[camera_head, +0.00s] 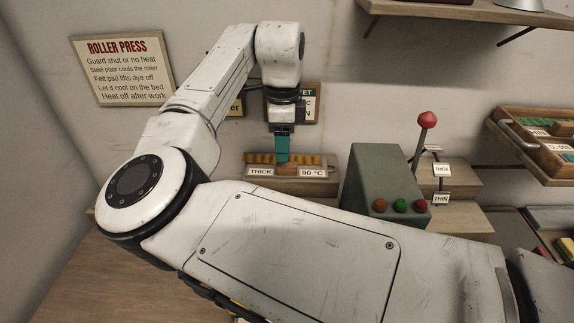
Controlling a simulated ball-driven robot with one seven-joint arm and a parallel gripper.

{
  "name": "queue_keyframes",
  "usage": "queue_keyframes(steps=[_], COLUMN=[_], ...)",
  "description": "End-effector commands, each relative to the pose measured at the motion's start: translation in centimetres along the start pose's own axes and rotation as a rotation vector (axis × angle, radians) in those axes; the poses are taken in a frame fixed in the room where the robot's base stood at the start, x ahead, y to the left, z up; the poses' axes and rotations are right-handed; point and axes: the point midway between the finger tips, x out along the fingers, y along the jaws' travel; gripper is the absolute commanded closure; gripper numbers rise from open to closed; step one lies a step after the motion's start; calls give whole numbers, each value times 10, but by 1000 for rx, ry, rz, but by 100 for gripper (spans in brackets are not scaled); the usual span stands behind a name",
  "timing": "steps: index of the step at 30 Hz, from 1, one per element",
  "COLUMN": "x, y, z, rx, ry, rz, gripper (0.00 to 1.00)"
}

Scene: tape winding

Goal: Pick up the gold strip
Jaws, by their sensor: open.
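A gold strip (260,158) with a wavy upper edge lies along a wooden holder (321,172). The holder bears the labels "THICK" and "90 °C". My gripper (283,158) points straight down with its teal fingers at the middle of the strip and hides that part. The strip shows on both sides of the fingers. My gripper is open; the gap between the fingers cannot be made out from this side, nor whether they touch the strip.
A green control box (371,178) with coloured buttons stands right of the holder. A red-knobbed lever (427,119) rises beside it, near wooden steps labelled "THICK" and "THIN" (459,180). A wooden rack (531,150) is at the right. My arm hides much of the bench.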

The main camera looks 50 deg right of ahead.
Motion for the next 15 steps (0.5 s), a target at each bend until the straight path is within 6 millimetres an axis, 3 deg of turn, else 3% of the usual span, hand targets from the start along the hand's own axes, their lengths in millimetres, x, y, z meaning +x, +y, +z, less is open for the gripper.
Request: queue_keyframes(steps=[9, 15], x=[41, 51], y=[0, 0], z=[-2, -2], rx=[-1, -2], ry=[1, 0], rz=[3, 2], gripper=[47, 47])
